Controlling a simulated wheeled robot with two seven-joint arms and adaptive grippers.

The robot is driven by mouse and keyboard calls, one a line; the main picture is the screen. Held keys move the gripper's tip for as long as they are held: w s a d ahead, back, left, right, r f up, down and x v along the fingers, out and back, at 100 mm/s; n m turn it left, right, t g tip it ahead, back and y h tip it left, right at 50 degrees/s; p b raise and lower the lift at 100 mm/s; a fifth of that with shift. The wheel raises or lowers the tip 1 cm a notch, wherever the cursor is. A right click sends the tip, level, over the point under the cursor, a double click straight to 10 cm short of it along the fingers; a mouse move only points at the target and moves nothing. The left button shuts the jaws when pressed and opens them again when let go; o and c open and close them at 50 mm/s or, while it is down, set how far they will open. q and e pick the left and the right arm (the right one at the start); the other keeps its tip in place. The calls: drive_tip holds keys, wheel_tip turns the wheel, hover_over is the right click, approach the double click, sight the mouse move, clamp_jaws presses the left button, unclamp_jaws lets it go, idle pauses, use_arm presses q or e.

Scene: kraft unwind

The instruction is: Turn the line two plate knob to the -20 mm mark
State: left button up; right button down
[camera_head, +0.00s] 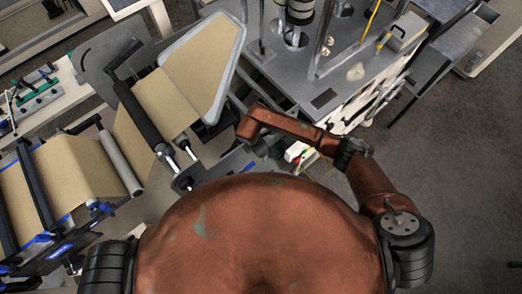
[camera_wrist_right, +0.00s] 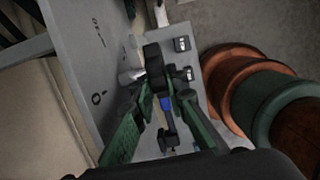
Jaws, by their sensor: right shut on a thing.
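My right gripper (camera_wrist_right: 166,88) has green fingers that close in on a dark knob (camera_wrist_right: 153,57) in the right wrist view. The knob stands at a grey plate (camera_wrist_right: 135,42), and its far end shows beyond the fingertips. The fingers hide part of it, and I cannot read its setting. Small dark marks show on a grey panel (camera_wrist_right: 78,60) left of the knob, too small to read as a scale. In the head view my right arm reaches left over the machine, and its gripper (camera_head: 262,150) is small and partly hidden. My left gripper is not in view.
A grey machine table with posts (camera_head: 320,65) stands beyond my arm. Open floor (camera_head: 465,180) lies right.

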idle(0.4)
drive_tip(key=c, duration=1.9)
unclamp_jaws()
drive_tip(key=shift+c, duration=0.2)
drive_tip(key=v, duration=1.2)
drive_tip(key=shift+a, duration=0.1)
